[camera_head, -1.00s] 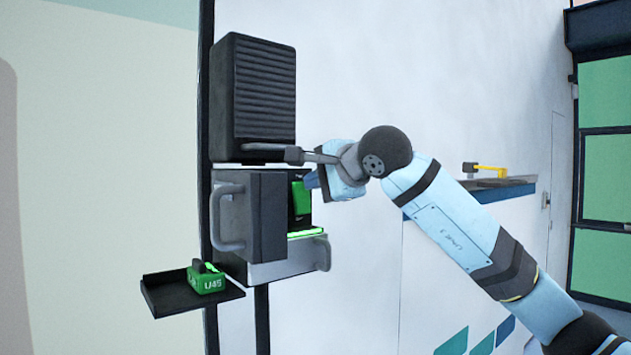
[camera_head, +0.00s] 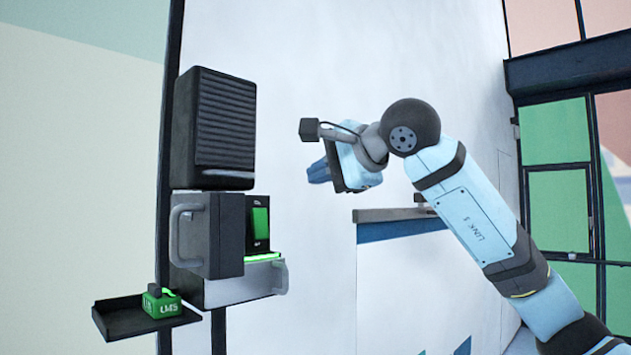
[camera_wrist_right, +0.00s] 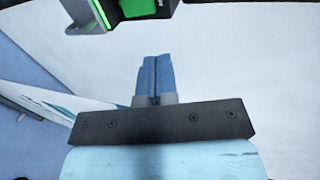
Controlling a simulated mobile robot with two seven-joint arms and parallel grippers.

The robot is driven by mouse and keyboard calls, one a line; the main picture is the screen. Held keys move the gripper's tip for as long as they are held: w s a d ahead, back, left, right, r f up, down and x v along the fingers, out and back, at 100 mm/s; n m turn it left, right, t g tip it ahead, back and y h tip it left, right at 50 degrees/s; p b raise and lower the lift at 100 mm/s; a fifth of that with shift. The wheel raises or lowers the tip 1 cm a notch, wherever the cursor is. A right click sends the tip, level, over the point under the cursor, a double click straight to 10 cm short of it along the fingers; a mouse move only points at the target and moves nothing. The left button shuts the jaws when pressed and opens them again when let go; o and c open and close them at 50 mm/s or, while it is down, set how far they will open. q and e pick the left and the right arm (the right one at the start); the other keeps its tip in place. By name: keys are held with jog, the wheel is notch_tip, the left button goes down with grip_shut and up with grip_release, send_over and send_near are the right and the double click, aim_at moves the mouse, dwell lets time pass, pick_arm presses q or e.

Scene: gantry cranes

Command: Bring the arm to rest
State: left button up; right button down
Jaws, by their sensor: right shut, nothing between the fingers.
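My right gripper (camera_head: 318,172) is in the head view, right of the dark cabinet unit and apart from it. Its blue fingers point left and are shut with nothing between them. In the right wrist view the gripper (camera_wrist_right: 155,75) shows its two blue fingers pressed together, pointing up the picture. The right arm (camera_head: 480,220) reaches in from the lower right. My left gripper is in neither view.
A ribbed black box (camera_head: 213,130) sits above a grey unit with a handle (camera_head: 207,235) and a green switch (camera_head: 260,222). A green block marked U45 (camera_head: 161,303) rests on a small black shelf (camera_head: 120,322). A ledge (camera_head: 395,214) stands behind the arm.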

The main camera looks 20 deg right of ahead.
jog(key=shift+w+d+f, duration=0.1)
jog(key=shift+w, duration=0.1)
